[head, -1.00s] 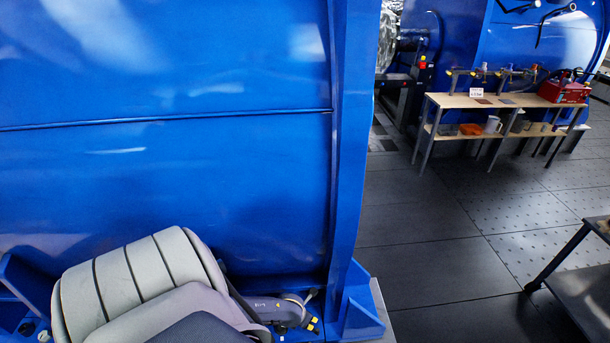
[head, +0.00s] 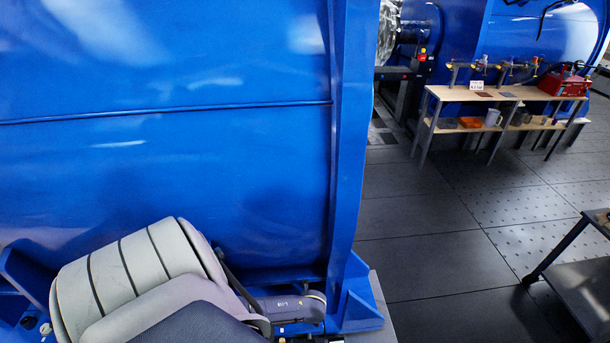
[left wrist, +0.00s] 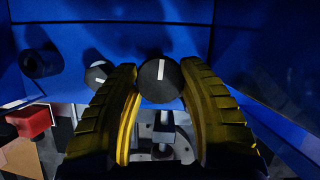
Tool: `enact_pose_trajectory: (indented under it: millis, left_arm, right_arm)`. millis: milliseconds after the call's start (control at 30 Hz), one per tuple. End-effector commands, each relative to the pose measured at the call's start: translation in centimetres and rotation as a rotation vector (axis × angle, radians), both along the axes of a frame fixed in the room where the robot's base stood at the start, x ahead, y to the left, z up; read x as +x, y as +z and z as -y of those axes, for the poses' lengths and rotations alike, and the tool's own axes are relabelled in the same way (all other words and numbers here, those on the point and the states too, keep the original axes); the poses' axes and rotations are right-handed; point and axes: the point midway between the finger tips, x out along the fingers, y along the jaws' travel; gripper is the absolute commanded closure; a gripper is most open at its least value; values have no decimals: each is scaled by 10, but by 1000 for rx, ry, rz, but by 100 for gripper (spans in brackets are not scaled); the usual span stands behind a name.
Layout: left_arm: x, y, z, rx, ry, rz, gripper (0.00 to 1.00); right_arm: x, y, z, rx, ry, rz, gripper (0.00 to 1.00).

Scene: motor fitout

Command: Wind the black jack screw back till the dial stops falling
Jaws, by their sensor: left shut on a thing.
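In the left wrist view, a black round screw head (left wrist: 160,81) with a white mark, which I take as the jack screw, sits between the yellow fingers of my left gripper (left wrist: 161,88). The fingers are shut on it from both sides. The white mark points nearly straight up. A smaller round grey piece (left wrist: 97,75) with a white mark is partly hidden behind the left finger. No dial can be made out for certain. In the head view, my left wrist reaches low beside the blue frame's foot; the fingers are not clearly visible there. My right gripper is not in view.
A large blue housing (head: 170,170) with an upright rib (head: 345,150) fills the left side. A dark cylinder (left wrist: 42,62) sticks out in the left wrist view. A bench (head: 455,94) with a red toolbox (head: 565,84) stands far right. Open floor lies between.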

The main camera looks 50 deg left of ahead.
Motion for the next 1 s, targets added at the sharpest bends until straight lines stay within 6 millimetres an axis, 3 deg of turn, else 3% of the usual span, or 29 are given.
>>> enact_pose_trajectory:
  millis: [500,1000]
  left_arm:
    - [2,2,-3,4,335,2,87]
    - [2,2,-4,7,406,2,87]
  right_arm:
    - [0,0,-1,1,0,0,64]
    - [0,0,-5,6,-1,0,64]
